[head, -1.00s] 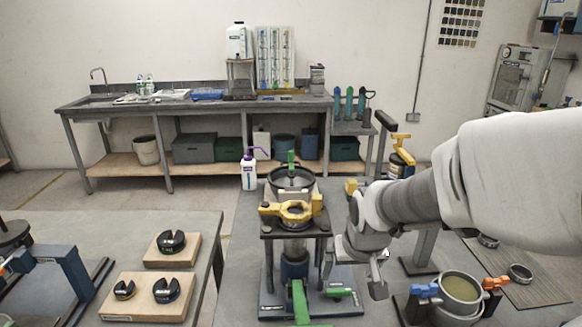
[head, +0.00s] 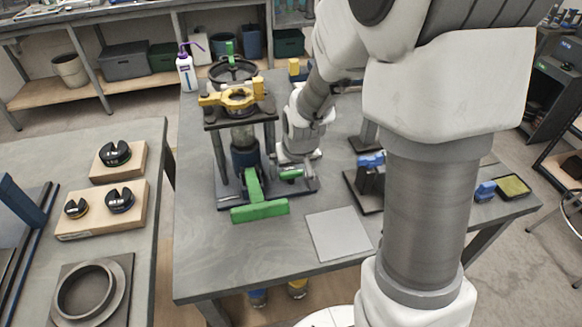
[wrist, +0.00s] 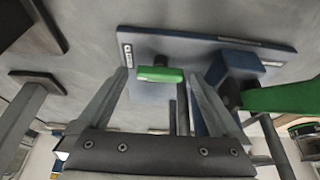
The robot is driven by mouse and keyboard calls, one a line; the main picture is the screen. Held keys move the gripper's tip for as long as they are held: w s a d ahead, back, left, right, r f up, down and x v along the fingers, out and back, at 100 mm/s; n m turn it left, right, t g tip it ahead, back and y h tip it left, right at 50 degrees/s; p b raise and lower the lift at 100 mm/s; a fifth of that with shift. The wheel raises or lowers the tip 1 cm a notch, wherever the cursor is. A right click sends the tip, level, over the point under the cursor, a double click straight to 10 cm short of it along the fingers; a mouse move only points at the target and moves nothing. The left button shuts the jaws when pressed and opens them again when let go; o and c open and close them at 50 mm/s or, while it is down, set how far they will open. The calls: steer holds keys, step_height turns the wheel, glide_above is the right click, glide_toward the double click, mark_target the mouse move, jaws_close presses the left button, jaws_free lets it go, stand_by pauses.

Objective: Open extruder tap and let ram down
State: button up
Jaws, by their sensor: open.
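The extruder stands on the near table, a dark frame with a yellow collar (head: 238,98) on top and a clear and blue barrel (head: 245,155) below. A green T-shaped lever (head: 260,211) sticks out at its front. A small green tap handle (head: 291,174) sits low on its right side; it also shows in the wrist view (wrist: 160,75). My gripper (wrist: 158,78) is open, its fingers on either side of the small green handle. I cannot tell whether they touch it. The larger green lever (wrist: 285,97) is at the right in the wrist view. The ram cannot be clearly made out.
A grey square plate (head: 339,234) lies in front of the extruder, right of centre. Wooden blocks (head: 104,225) with black rings are on the left table. A blue-clamped stand (head: 370,180) is to the right.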

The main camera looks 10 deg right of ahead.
steer(key=c, duration=1.3)
